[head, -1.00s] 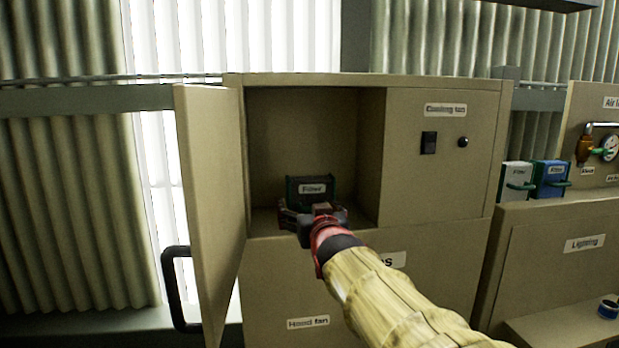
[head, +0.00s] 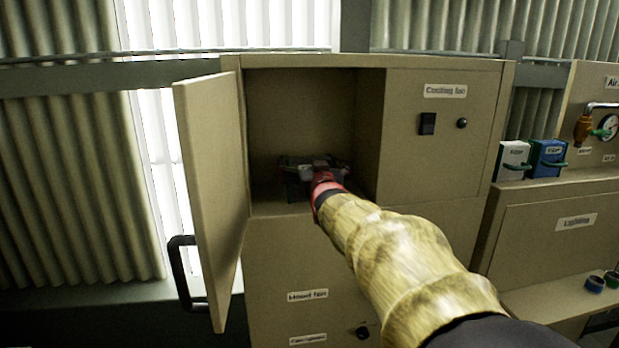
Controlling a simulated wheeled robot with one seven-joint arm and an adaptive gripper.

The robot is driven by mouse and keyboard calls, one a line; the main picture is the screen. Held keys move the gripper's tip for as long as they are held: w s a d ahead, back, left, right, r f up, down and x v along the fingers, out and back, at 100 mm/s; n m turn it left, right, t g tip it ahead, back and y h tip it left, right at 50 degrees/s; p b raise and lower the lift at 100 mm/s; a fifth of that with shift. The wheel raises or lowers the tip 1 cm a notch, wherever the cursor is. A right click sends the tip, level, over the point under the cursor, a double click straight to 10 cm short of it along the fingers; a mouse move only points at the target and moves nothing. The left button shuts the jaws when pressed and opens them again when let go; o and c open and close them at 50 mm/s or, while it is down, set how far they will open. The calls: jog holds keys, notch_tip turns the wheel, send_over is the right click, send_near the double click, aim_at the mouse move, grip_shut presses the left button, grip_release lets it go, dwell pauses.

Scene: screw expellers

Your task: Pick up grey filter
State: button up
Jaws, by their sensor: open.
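The cabinet door (head: 208,185) stands open on the left, with a black handle (head: 183,270). The compartment's right wall is close to my wrist. A white filter (head: 512,158) and a blue filter (head: 547,157) stand on the right-hand unit.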

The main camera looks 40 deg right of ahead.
jog(key=c, duration=1)
jog(key=shift+r, duration=0.1)
